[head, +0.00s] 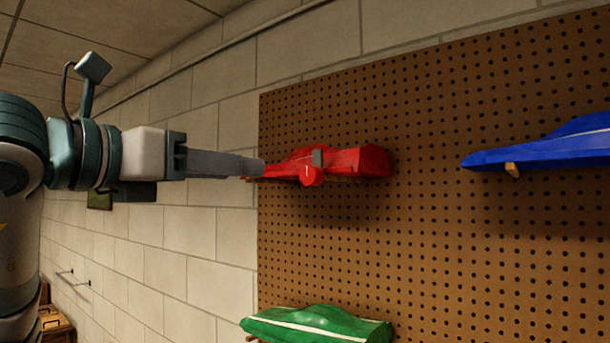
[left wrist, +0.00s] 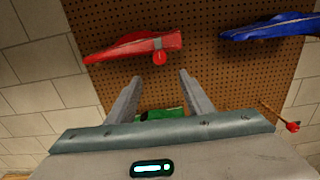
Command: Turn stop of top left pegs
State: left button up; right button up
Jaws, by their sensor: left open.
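A red car body (head: 350,160) rests on pegs at the upper left of the pegboard (head: 430,220). A round red stop (head: 311,176) shows at its front, beside a small grey piece (head: 318,157). The red car body (left wrist: 120,47) and the red stop (left wrist: 159,57) also show in the left wrist view, beyond the fingertips. My left gripper (head: 258,167) is open and empty, with its fingers pointing at the car body's left end in the head view. In the left wrist view, the left gripper (left wrist: 160,77) has the stop roughly in line with its gap. My right gripper is not in view.
A blue car body (head: 550,148) sits on a peg (head: 513,169) at the right. A green car body (head: 318,322) is below the red one. A peg with a red end (left wrist: 293,127) sticks out at the right of the left wrist view.

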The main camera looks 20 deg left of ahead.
aim_at(307, 176)
pick_arm(q)
jog(key=p+x, duration=0.8)
jog(key=x, duration=0.7)
jog(key=shift+w, duration=0.2)
jog(key=shift+p+x, duration=0.35)
jog(key=shift+x, duration=0.45)
jog(key=shift+f, duration=0.1)
jog(key=shift+c, duration=0.6)
jog(key=c, duration=0.9)
